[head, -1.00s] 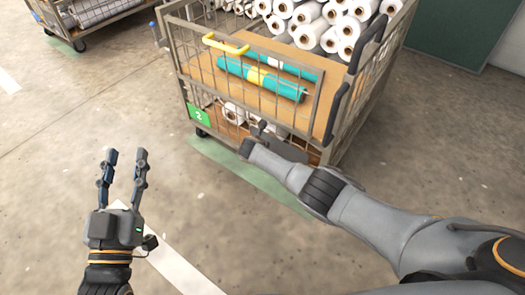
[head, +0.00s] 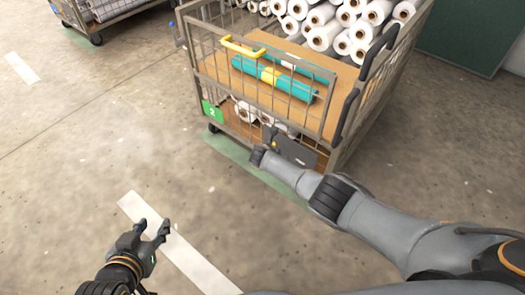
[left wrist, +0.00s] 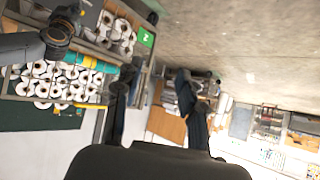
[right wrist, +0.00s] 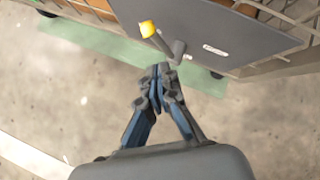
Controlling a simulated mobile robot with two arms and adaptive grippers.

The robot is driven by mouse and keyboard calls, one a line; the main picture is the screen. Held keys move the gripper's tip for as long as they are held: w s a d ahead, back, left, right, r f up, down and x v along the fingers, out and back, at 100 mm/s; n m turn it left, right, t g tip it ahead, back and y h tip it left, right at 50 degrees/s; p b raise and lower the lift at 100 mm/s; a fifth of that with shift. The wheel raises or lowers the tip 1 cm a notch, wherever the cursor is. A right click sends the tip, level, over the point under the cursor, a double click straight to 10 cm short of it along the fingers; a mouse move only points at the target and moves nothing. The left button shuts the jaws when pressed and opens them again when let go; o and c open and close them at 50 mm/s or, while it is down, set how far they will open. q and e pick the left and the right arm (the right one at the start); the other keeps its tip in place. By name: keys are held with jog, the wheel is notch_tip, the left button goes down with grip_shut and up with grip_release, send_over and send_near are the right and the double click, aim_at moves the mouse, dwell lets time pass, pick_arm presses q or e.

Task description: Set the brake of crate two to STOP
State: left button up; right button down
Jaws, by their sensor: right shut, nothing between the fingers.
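Crate two is a wire-mesh cart (head: 325,150) with a green label "2" (head: 212,111). A dark brake plate (head: 297,152) sits low on its near side; it also shows in the right wrist view (right wrist: 205,30). A dark lever (right wrist: 168,45) with a yellow tip (right wrist: 148,28) stands out from the plate, the tip toward the upper left. My right gripper (right wrist: 160,82) is shut and empty, its fingertips just below the lever's bent end; contact is unclear. My left gripper (head: 153,229) is open and empty over the floor, away from the crate.
Another cart (head: 110,10) stands at the upper left. The floor between is clear.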

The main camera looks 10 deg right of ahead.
pick_arm(q)
jog(key=s+a+f+g+y+p, duration=0.1)
jog(key=s+a+g+p, duration=0.15)
jog(key=s, duration=0.35)
jog(key=s+a+f+g+y+p, duration=0.1)
jog(key=s+f+g+p, duration=0.1)
jog(key=s+g, duration=0.25)
notch_tip(320, 180, down, 12)
jog(key=p, duration=0.3)
jog(key=shift+w+d, duration=0.15)
jog(key=shift+w, duration=0.2)
pick_arm(e)
jog(key=w+a+v, duration=0.1)
jog(key=v, duration=0.9)
jog(key=shift+w, duration=0.2)
jog(key=shift+a+r, duration=0.15)
